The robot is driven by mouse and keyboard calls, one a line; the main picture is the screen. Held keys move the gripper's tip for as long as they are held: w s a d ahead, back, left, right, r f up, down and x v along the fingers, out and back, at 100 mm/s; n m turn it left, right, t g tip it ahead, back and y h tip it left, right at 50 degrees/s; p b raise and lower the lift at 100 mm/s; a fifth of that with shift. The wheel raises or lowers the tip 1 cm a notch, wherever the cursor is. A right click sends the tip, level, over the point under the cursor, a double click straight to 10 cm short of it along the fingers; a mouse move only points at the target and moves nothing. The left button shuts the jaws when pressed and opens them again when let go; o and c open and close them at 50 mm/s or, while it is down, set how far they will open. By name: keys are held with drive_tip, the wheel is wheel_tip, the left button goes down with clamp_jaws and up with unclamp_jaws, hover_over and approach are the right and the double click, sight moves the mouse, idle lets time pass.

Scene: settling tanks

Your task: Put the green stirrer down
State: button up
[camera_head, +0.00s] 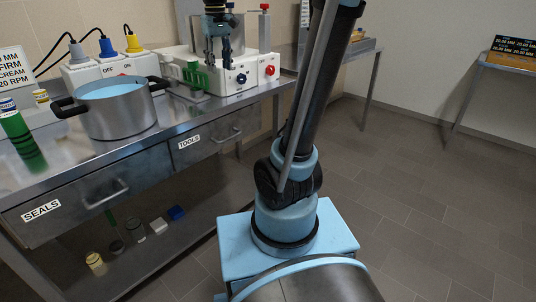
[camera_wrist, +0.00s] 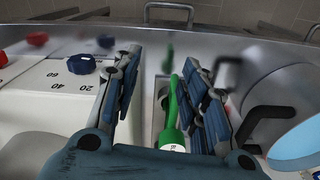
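A green stirrer (camera_wrist: 173,120) with a white label shows between the fingers of my gripper (camera_wrist: 160,85) in the wrist view, closer to the right finger. A gap shows between it and the left finger, so the gripper looks open. I cannot tell whether the right finger touches it. In the head view my gripper (camera_head: 217,55) points down in front of the white machine, and green parts (camera_head: 196,76) show just below and left of it, at a small metal plate on the bench. What supports the stirrer's lower end is unclear.
A steel pot (camera_head: 118,112) with light blue contents stands left on the steel bench (camera_head: 75,158). A green labelled cylinder (camera_head: 20,138) is at far left. The white machine (camera_head: 255,75) has blue and red knobs. A switch box (camera_head: 100,70) with plugs stands behind the pot.

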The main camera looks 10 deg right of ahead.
drive_tip(key=s+d+f+m, duration=0.1)
drive_tip(key=s+d+f, duration=0.3)
drive_tip(key=s+f, duration=0.3)
drive_tip(key=s+d+f+m+t, duration=0.1)
drive_tip(key=s+d+f, duration=0.3)
drive_tip(key=s+f, duration=0.4)
drive_tip(key=s+d+f+m, duration=0.2)
drive_tip(key=s+d+f, duration=0.2)
drive_tip(key=s+f, duration=0.4)
wheel_tip(320, 180, down, 2)
drive_tip(key=shift+f+m+t, duration=0.15)
drive_tip(key=shift+m+t, duration=0.25)
drive_tip(key=shift+s+d, duration=0.1)
